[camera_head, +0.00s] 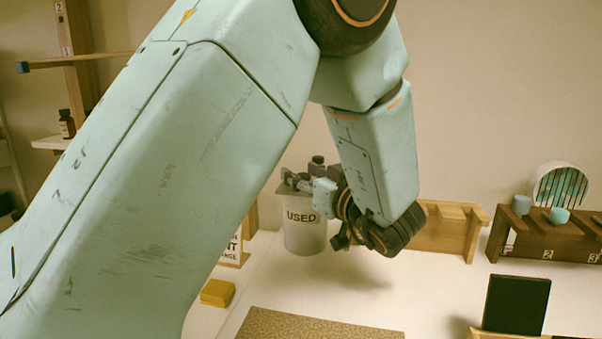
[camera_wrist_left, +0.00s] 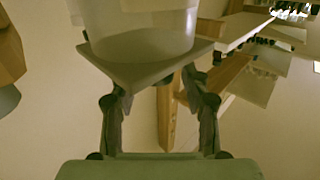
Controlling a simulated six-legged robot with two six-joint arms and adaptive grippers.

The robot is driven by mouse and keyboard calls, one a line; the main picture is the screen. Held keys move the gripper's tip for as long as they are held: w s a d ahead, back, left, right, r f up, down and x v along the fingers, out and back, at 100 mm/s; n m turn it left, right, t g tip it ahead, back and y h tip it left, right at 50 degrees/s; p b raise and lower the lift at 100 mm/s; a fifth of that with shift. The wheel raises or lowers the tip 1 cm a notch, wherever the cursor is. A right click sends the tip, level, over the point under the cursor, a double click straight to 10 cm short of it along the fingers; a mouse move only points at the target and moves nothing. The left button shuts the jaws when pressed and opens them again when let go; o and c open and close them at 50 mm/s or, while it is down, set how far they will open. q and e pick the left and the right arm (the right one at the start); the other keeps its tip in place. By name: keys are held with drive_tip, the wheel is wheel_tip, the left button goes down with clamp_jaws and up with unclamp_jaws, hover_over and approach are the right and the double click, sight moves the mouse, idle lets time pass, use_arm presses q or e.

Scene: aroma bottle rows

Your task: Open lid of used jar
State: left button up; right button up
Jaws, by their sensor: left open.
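The used jar (camera_head: 303,238) is a pale, translucent container with a dark "USED" label, standing upright on the white table in the head view. Its lid (camera_head: 283,189) is a flat grey plate on top, partly hidden by my left gripper (camera_head: 311,182). In the left wrist view the scene looks upside down: the jar (camera_wrist_left: 140,25) is at the top and the lid (camera_wrist_left: 150,72) lies below it. My left gripper (camera_wrist_left: 160,100) is open, with one finger on each side of a lid corner; I cannot tell whether they touch it. My right gripper is not in view.
A yellow block (camera_head: 217,292) and a brown textured mat (camera_head: 310,326) lie in front of the jar. A wooden rack (camera_head: 440,235), a numbered dark rack (camera_head: 545,238) and a black panel (camera_head: 515,305) stand at the right. My left arm covers much of the left side.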

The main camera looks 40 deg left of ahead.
use_arm(q)
drive_tip(key=shift+w+a+f, duration=0.25)
drive_tip(key=shift+a+f, duration=0.05)
drive_tip(key=shift+a, duration=0.25)
drive_tip(key=shift+s+d+r, duration=0.25)
drive_tip(key=shift+d+r, duration=0.05)
drive_tip(key=shift+d, duration=0.25)
drive_tip(key=shift+c, duration=2)
drive_tip(key=shift+w+a+f, duration=0.1)
drive_tip(key=shift+a+f, duration=0.05)
drive_tip(key=shift+a, duration=0.05)
drive_tip(key=shift+c, duration=1.4)
clamp_jaws()
